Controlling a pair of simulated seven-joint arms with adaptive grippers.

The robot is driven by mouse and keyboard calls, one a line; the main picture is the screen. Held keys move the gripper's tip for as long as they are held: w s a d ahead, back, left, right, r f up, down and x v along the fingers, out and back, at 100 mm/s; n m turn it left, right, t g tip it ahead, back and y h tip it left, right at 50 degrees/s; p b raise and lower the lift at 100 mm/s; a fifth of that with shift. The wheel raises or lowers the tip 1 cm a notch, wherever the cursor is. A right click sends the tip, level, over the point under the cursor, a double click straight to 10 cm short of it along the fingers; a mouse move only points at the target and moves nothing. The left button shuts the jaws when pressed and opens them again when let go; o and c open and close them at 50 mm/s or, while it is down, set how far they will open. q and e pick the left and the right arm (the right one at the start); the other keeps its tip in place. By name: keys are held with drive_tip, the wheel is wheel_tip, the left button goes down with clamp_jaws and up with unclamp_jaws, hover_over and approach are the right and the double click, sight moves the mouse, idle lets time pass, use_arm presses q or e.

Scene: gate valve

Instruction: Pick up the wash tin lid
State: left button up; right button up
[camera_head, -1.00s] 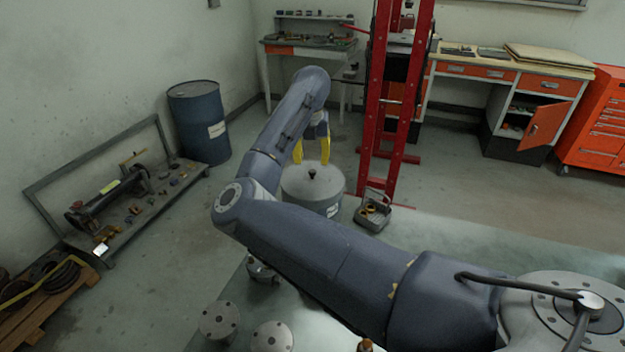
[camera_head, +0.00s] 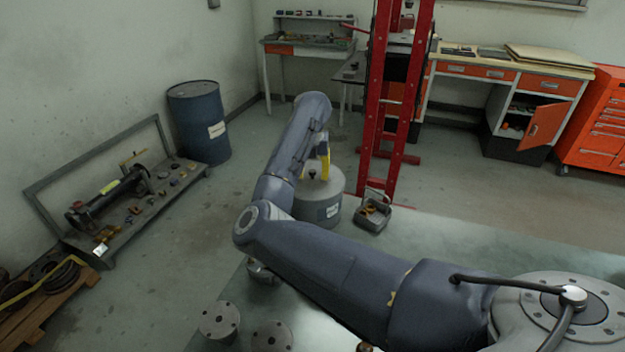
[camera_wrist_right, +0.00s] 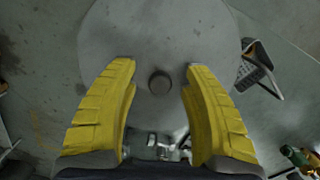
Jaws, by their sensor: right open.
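The wash tin (camera_head: 331,212) is a grey round can with a white label, standing near the far edge of the table. Its flat round lid (camera_head: 329,184) is on top, with a small dark knob (camera_wrist_right: 160,83) in the middle. My right gripper (camera_head: 319,172) is over the lid, with its yellow fingers pointing down and partly hidden by my arm. In the right wrist view the open fingers (camera_wrist_right: 159,75) lie on either side of the knob, with a gap on both sides. My left gripper is in neither view.
A small grey tray (camera_head: 372,226) with parts in it sits just right of the tin; it also shows in the wrist view (camera_wrist_right: 257,67). Grey flanged discs (camera_head: 219,320) stand on the table's near left. A red press frame (camera_head: 388,100) stands behind.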

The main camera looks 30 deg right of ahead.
drive_tip(key=shift+c, duration=0.6)
clamp_jaws()
drive_tip(key=shift+r, duration=0.1)
wheel_tip(320, 180, up, 19)
hover_over(312, 170)
drive_tip(key=s+d, duration=0.2)
drive_tip(key=s, duration=0.1)
drive_tip(key=shift+t+h, duration=0.3)
drive_tip(key=x, duration=0.4)
drive_tip(key=s+a+x, duration=0.1)
drive_tip(key=x, duration=0.2)
drive_tip(key=s+x, duration=0.1)
drive_tip(key=x, duration=0.3)
drive_tip(key=shift+a+f, duration=0.2)
drive_tip(key=shift+f, duration=0.4)
drive_tip(key=shift+w+a+f, duration=0.1)
drive_tip(key=shift+w+f, duration=0.05)
drive_tip(key=shift+f, duration=0.3)
drive_tip(key=shift+w+a+f, duration=0.1)
drive_tip(key=shift+w+f, duration=0.05)
drive_tip(key=shift+f, duration=0.35)
drive_tip(key=shift+w+a+r+t, duration=0.3)
drive_tip(key=shift+w+a+r, duration=0.3)
drive_tip(key=shift+w, duration=0.2)
drive_tip(key=shift+w+a+r+h, duration=0.1)
drive_tip(key=shift+w+a+h, duration=0.2)
drive_tip(key=shift+w, duration=0.05)
drive_tip(key=shift+f, duration=3.05)
